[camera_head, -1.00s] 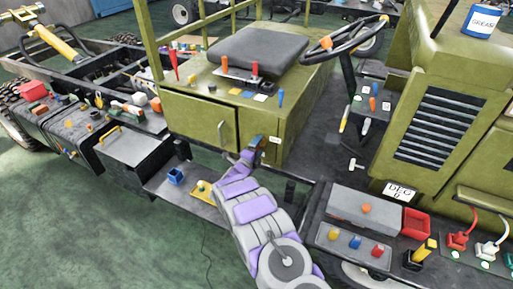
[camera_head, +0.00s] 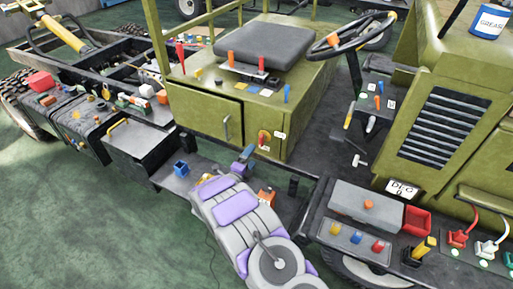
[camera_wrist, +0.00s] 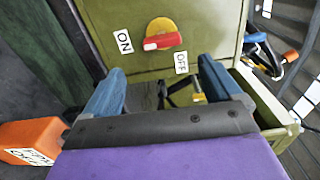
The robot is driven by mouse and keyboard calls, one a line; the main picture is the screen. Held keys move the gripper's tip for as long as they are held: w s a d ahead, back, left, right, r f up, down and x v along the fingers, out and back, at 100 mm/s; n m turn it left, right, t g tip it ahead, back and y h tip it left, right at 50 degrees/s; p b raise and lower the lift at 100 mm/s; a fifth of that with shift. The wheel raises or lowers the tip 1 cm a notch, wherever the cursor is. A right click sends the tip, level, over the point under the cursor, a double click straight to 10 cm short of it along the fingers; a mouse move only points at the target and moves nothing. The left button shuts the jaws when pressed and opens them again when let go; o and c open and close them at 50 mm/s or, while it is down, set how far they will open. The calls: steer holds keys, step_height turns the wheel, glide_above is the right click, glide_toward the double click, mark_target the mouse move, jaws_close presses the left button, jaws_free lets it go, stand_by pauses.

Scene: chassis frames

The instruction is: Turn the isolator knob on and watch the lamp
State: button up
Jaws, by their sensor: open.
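The isolator knob (camera_head: 263,138) is a red handle on a yellow disc, on the front of the olive seat box. In the wrist view the knob (camera_wrist: 163,40) lies beyond my fingers, with an ON label (camera_wrist: 124,41) at its left and an OFF label (camera_wrist: 181,62) at its lower right. Its red handle lies roughly level there, with a whitish mark at its left end. My gripper (camera_wrist: 160,86) is open, its two blue fingers apart, and does not touch the knob. In the head view my gripper (camera_head: 243,160) is just left of and below the knob. I cannot make out which item is the lamp.
An orange labelled block (camera_wrist: 30,142) is at the wrist view's lower left; it also shows beside my arm in the head view (camera_head: 266,197). A blue open box (camera_head: 181,168) stands on the ledge left of my arm. A grey box (camera_head: 367,207) sits right.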

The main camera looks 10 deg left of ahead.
steer(key=v, duration=0.6)
steer(key=shift+s+p, duration=0.35)
steer(key=shift+p, duration=0.05)
